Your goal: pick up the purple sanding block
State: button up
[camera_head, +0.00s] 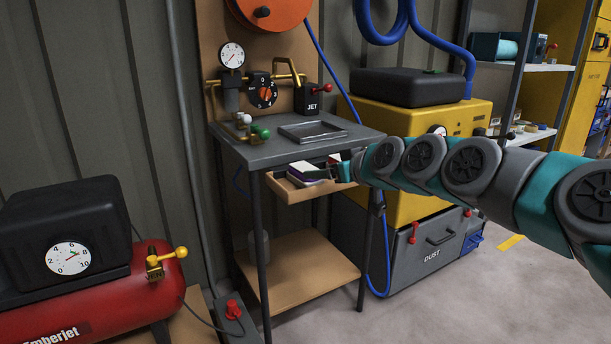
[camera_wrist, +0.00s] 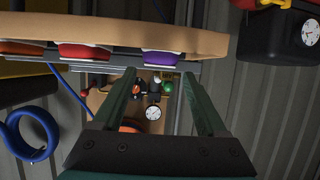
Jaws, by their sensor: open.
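The purple sanding block (camera_wrist: 160,58) shows in the wrist view over the edge of a wooden drawer, between the lines of my two fingers. In the head view the purple block (camera_head: 318,174) lies in the pulled-out drawer (camera_head: 296,191) under the grey bench top, with a pale top face. My gripper (camera_head: 347,171) is at the right side of the drawer there, partly merged with the dark parts behind it. In the wrist view my gripper (camera_wrist: 158,72) is open, with nothing between its fingers. How far the tips are from the block is unclear.
A red block (camera_wrist: 85,52) and an orange-red block (camera_wrist: 22,48) share the drawer. The bench top (camera_head: 255,152) is close above it, carrying a tray and small coloured knobs. A red compressor (camera_head: 110,300) stands left, a yellow dust unit (camera_head: 405,205) right.

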aim_at(301, 171)
jog(key=p+x, duration=0.1)
jog(key=x, duration=0.9)
jog(key=shift+w+a, duration=0.3)
jog(key=c, duration=1.1)
